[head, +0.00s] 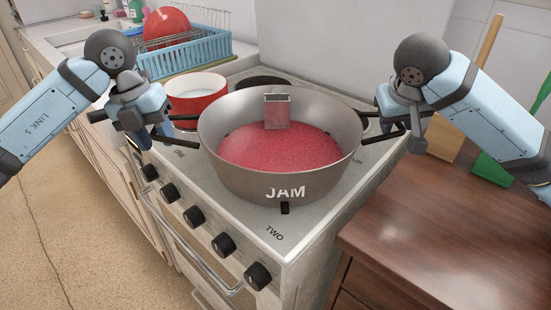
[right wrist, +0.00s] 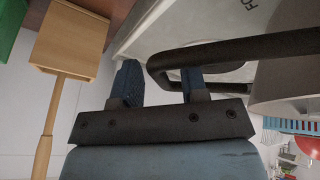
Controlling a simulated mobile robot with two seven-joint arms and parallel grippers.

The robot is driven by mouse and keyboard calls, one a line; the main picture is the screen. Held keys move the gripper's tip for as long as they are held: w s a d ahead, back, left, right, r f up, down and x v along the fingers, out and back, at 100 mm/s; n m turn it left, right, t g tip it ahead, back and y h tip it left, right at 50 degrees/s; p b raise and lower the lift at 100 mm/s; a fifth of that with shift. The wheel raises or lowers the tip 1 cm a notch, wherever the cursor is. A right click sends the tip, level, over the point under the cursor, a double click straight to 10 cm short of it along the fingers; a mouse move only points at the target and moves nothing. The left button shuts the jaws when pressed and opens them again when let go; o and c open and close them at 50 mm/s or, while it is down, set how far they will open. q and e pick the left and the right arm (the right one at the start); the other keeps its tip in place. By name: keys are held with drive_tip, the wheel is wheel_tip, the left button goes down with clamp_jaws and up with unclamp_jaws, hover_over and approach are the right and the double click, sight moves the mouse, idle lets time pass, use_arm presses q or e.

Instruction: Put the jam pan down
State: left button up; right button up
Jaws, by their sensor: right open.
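The jam pan (head: 285,188), a wide grey metal pan marked JAM with red jam (head: 265,150) inside, is level at the stove's front right. Its base is hidden, so I cannot tell whether it touches the hob. A small metal piece (head: 277,110) stands at its far inner side. My right gripper (head: 400,120) is at the pan's right handle. In the right wrist view its fingers (right wrist: 160,84) are apart, with the black handle bar (right wrist: 235,48) reaching between them. My left gripper (head: 148,132) is at the left handle; its finger gap is unclear.
The stove (head: 190,175) has several black knobs along its front. A red and white pot (head: 195,88) stands behind the pan at left. A blue dish rack (head: 185,55) is beyond.

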use_arm(q)
drive_tip(key=shift+f, duration=0.3)
use_arm(e)
drive_tip(key=shift+s+a+f, duration=0.1)
drive_tip(key=shift+a+f, duration=0.15)
drive_tip(key=shift+f, duration=0.35)
drive_tip(key=shift+s+a+f, duration=0.1)
drive_tip(key=shift+a+f, duration=0.15)
drive_tip(key=shift+f, duration=0.35)
drive_tip(key=shift+s+a+r, duration=0.1)
drive_tip(key=shift+s+r, duration=0.25)
drive_tip(key=shift+r, duration=0.3)
drive_tip(key=shift+d+r, duration=0.35)
drive_tip(key=shift+r, duration=0.25)
use_arm(q)
drive_tip(key=v, duration=0.8)
drive_tip(key=shift+r+p, duration=0.3)
use_arm(e)
drive_tip(key=v, duration=0.7)
drive_tip(key=shift+w+r, duration=0.3)
drive_tip(key=shift+r, duration=0.05)
drive_tip(key=shift+d, duration=0.1)
